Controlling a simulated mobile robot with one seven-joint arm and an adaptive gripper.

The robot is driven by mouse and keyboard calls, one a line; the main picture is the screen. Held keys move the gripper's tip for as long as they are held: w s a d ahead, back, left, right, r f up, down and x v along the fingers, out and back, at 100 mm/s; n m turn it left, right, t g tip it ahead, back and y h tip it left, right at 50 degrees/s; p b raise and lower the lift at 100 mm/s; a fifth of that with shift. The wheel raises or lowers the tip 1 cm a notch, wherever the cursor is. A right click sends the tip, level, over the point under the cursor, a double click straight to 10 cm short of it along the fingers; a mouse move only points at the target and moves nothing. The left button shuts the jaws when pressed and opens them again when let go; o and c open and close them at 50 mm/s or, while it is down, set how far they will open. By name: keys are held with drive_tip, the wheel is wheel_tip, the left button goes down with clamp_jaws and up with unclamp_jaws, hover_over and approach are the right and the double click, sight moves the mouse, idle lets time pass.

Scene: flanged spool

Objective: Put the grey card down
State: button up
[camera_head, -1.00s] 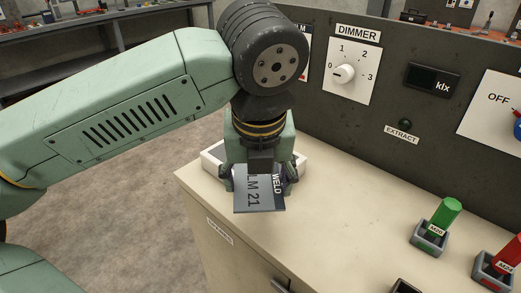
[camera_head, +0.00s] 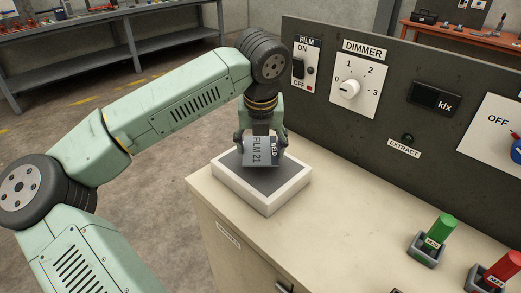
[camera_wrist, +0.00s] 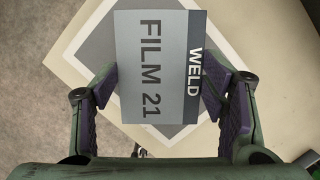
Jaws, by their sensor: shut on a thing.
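The grey card (camera_head: 258,152), marked "FILM 21" and "WELD", is held in my gripper (camera_head: 260,150) above a white-framed box with a dark grey top (camera_head: 262,184). In the wrist view the card (camera_wrist: 155,62) lies between the two purple-padded fingers of my gripper (camera_wrist: 160,92), which are shut on its sides. The box's white rim (camera_wrist: 85,65) shows behind the card there. I cannot tell whether the card's lower edge touches the dark top.
The box stands at the left end of a beige bench (camera_head: 330,225). A dark panel behind carries a FILM switch (camera_head: 301,66), a DIMMER dial (camera_head: 350,87), a klx display (camera_head: 434,98) and an EXTRACT lamp (camera_head: 407,138). Green (camera_head: 438,233) and red (camera_head: 500,270) pieces stand in holders at right.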

sight(260, 152)
wheel_tip(260, 152, down, 2)
drive_tip(key=shift+f+p, duration=0.15)
drive_tip(key=shift+p, duration=0.25)
drive_tip(key=shift+f+b, duration=0.4)
drive_tip(key=o, duration=1.1)
drive_tip(key=shift+r, duration=0.1)
drive_tip(key=shift+o, duration=0.2)
drive_tip(key=shift+r, duration=0.1)
